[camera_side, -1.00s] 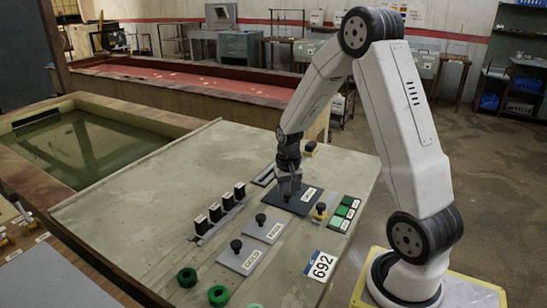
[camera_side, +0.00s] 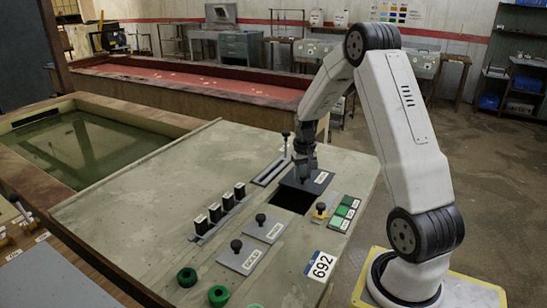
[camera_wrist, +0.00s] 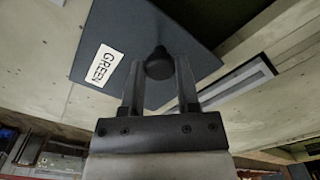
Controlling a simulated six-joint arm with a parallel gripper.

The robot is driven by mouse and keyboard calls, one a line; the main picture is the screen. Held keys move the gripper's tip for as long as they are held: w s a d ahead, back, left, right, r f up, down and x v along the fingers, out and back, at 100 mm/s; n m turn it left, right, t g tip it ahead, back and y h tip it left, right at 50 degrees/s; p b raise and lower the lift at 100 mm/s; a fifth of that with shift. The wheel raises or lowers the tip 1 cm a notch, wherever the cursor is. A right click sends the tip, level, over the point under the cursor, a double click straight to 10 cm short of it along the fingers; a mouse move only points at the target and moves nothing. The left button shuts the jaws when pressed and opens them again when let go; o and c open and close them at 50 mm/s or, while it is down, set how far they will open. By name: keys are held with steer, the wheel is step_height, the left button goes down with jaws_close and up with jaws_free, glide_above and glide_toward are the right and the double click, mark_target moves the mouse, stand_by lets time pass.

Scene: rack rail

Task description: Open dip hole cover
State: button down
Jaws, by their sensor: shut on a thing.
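The dark grey dip hole cover (camera_side: 306,181) carries a white label, which reads GREEN in the wrist view (camera_wrist: 103,66). A black round knob (camera_wrist: 159,64) stands on the cover. My gripper (camera_side: 303,171) is shut on this knob, with one finger on each side in the wrist view. The cover is off to the far side of the black square dip hole (camera_side: 292,201), most of which is uncovered. I cannot tell whether the cover's lower edge touches the table.
A slotted grey rail (camera_side: 268,173) with an upright pin (camera_side: 286,146) lies left of the cover. The table's far left is clear.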

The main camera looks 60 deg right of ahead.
steer(key=shift+d, duration=1.35)
steer(key=shift+c, duration=1.6)
jaws_free()
step_height(320, 180, up, 8)
steer(key=shift+a, duration=0.2)
